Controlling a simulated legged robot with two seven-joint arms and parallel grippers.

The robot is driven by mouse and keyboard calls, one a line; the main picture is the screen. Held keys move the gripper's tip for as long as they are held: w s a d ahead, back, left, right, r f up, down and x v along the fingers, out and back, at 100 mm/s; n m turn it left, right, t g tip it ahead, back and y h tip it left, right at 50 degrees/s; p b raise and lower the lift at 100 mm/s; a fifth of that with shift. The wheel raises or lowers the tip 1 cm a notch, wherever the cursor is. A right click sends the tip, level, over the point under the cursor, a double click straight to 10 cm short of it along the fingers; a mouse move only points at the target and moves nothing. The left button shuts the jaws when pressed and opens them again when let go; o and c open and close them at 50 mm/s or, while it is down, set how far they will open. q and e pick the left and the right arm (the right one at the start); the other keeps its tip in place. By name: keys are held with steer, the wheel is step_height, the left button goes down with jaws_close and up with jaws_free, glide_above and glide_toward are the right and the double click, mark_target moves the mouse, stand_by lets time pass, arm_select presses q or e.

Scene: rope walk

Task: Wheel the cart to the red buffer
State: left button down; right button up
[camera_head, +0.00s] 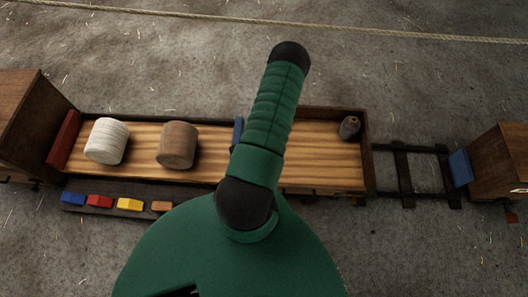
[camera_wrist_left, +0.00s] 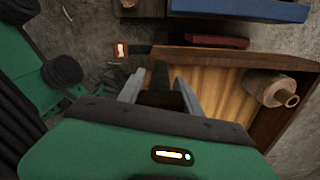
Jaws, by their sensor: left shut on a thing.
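The long wooden cart bed (camera_head: 210,172) lies across the middle of the head view, and a cart corner (camera_wrist_left: 225,95) shows in the wrist view. The red buffer (camera_head: 64,139) is on a wooden block at the left, close to the bed's left end. A blue buffer (camera_head: 459,167) is on another block at the right, beyond open track. My left gripper (camera_wrist_left: 160,92) is shut on a dark piece beside the cart's wall, seen only in the wrist view. My green arm covers part of the bed. My right gripper is out of view.
A white roll (camera_head: 107,141) and a brown roll (camera_head: 178,145) lie on the bed. A small dark bottle-like object (camera_head: 349,127) stands at its right end. Several coloured blocks (camera_head: 130,204) line the near side. Bare track (camera_head: 420,172) runs to the right. A rope (camera_head: 300,24) crosses the far floor.

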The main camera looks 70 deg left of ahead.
arm_select(q)
steer(key=shift+s+a, duration=0.1)
steer(key=shift+s, duration=0.15)
steer(key=c, duration=1.3)
jaws_free()
steer(key=shift+o, duration=0.7)
step_height(320, 180, up, 17)
steer(key=p, duration=0.6)
steer(key=shift+a+f+p, duration=0.1)
steer(key=shift+f+p, duration=0.05)
steer(key=shift+p, duration=0.25)
